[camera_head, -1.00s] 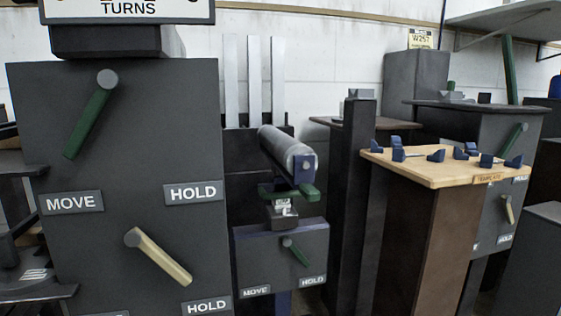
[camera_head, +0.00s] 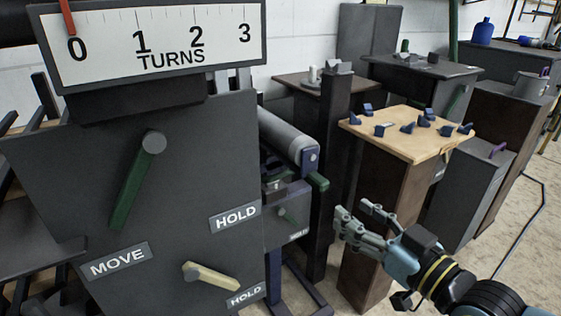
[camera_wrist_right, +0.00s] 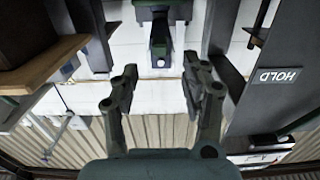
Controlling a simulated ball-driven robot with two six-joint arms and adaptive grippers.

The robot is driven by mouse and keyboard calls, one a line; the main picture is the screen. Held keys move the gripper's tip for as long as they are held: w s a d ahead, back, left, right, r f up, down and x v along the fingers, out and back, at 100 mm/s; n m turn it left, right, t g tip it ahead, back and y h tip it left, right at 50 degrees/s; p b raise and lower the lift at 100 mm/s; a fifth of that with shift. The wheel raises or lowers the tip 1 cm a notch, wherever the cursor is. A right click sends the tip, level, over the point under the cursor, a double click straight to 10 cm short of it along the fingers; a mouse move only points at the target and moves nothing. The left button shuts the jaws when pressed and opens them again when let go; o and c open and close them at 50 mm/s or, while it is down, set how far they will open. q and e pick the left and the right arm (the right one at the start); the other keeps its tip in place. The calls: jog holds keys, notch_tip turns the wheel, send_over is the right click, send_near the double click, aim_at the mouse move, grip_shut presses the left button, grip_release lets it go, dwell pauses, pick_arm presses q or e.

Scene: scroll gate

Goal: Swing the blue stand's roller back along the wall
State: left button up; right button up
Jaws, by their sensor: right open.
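The grey roller (camera_head: 288,135) has a blue end bracket (camera_head: 311,156) and a green handle (camera_head: 318,182). It points out from the wall, partly hidden by the large dark panel (camera_head: 190,200) in front. Below it are a small dark box with a green lever (camera_head: 288,215) and the stand's blue legs (camera_head: 290,285). My right gripper (camera_head: 352,213) is open and empty, lower right of the handle and apart from it. Its open fingers also show in the right wrist view (camera_wrist_right: 160,85), where I cannot clearly identify the roller. My left gripper is not in view.
The large panel has a green lever (camera_head: 138,180), a cream lever (camera_head: 212,277) and a TURNS scale (camera_head: 155,45) reading about 0. A dark post (camera_head: 325,190) and a wood-topped pedestal with blue pieces (camera_head: 395,152) stand right of the roller. Floor shows at right.

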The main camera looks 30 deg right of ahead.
aim_at(326, 190)
jog(key=w+b, duration=0.1)
jog(key=w, duration=0.1)
jog(key=w+b, duration=0.1)
jog(key=w, duration=0.2)
jog(key=w+b, duration=0.1)
jog(key=w, duration=0.2)
jog(key=shift+a, duration=0.35)
jog(key=shift+w+a+r+b, duration=0.1)
jog(key=shift+w+b, duration=0.3)
jog(key=shift+w, duration=0.6)
jog(key=shift+w+r, duration=0.1)
jog(key=shift+w, duration=0.4)
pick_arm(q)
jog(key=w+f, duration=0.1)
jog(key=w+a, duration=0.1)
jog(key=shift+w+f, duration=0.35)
pick_arm(e)
grip_shut()
